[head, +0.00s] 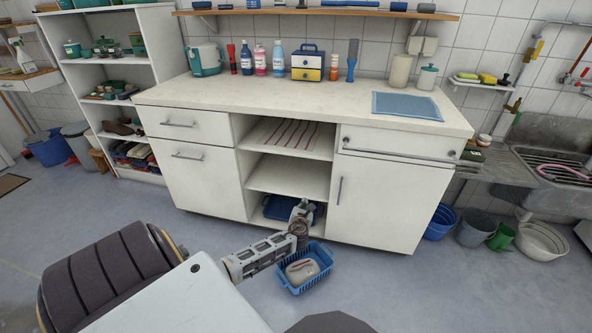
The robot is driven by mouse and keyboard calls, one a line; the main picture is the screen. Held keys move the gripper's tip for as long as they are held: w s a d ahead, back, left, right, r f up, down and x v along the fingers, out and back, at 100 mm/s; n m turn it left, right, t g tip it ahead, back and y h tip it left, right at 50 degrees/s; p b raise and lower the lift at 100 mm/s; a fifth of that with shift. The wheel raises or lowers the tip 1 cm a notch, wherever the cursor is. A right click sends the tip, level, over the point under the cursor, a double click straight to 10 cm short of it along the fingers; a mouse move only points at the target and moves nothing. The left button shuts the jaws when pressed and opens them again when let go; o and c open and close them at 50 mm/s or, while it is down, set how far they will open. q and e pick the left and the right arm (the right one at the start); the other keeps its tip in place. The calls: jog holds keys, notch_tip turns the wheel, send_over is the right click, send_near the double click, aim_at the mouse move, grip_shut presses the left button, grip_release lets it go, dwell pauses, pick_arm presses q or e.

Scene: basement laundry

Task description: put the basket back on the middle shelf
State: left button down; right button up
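A blue slatted basket (314,250) stands low in front of the white cabinet, seemingly on the floor. A pale rounded item (302,270) with a reddish mark lies in it. The cabinet's open middle section has a bare middle shelf (290,176). A red-striped cloth (291,134) lies in the space above it. My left gripper (304,208) is just beyond the basket, in front of the lowest compartment. Its fingers are small and unclear, so I cannot tell if they are open or touch anything. My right gripper is not in view.
A dark blue bin (278,208) sits in the lowest compartment, partly behind my gripper. Cabinet doors and drawers flank the open section. Bottles and boxes line the back of the countertop (300,93). Buckets (476,228) stand at right below the sink. Floor right of the basket is clear.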

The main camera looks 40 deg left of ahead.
pick_arm(q)
jog(key=shift+w+d+f+m+t+h, duration=0.15)
jog(key=shift+d+f+m+t+h, duration=0.15)
jog(key=shift+d, duration=0.3)
jog(key=shift+w+d+f+m+t+h, duration=0.2)
jog(key=shift+d+m, duration=0.1)
jog(key=shift+d, duration=0.25)
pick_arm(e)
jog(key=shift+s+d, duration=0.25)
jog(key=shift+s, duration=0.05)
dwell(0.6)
